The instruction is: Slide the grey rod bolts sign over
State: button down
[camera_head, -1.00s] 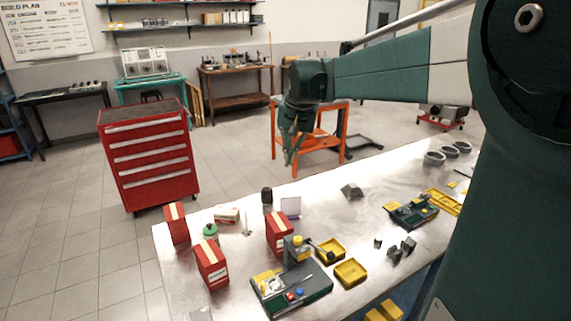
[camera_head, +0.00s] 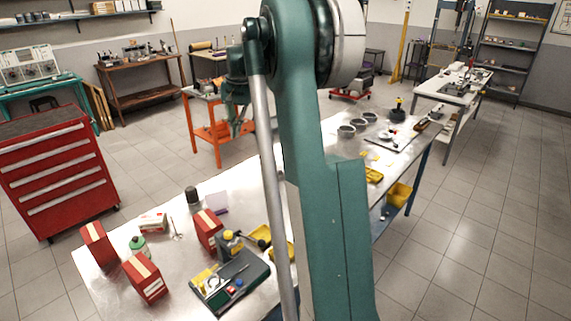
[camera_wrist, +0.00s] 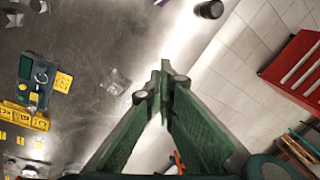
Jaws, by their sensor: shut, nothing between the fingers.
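A small grey angular piece (camera_wrist: 116,81) lies on the metal table in the wrist view, left of my fingertips. It may be the grey rod bolts sign, but I can read no lettering on it. In the head view my arm hides that part of the table. My gripper (camera_head: 238,128) hangs above the far side of the table in the head view. In the wrist view its green fingers (camera_wrist: 164,76) are shut with nothing between them, apart from the grey piece.
Red boxes (camera_head: 147,277), a dark cylinder (camera_head: 193,200), a pale lilac card (camera_head: 217,202) and a tool tray (camera_head: 230,281) stand on the near left of the table. Grey rings (camera_head: 347,131) lie at the far end. A red drawer cabinet (camera_head: 55,170) stands left.

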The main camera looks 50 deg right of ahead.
jog(key=d+f+m+p, duration=0.2)
jog(key=d+f, duration=0.4)
jog(key=d, duration=0.5)
jog(key=s+d+f+m+g+y+p, duration=0.1)
jog(key=d+f+m, duration=0.1)
jog(key=d+f, duration=0.4)
jog(key=s+d+f+m+y+p, duration=0.1)
jog(key=d+f, duration=0.5)
jog(key=d, duration=1)
jog(key=shift+d+f+m+g+p, duration=0.2)
jog(key=shift+d+m+g+p, duration=0.2)
jog(key=shift+m+p, duration=0.3)
jog(key=shift+s+f, duration=0.1)
jog(key=x, duration=1)
jog(key=shift+a, duration=0.3)
jog(key=shift+a+r+p, duration=0.25)
jog(key=shift+a+p, duration=0.05)
jog(key=shift+a, duration=0.7)
jog(key=shift+a+f, duration=0.1)
jog(key=shift+a, duration=0.8)
jog(key=a+b, duration=0.5)
jog(key=a, duration=1.5)
jog(key=shift+a, duration=0.2)
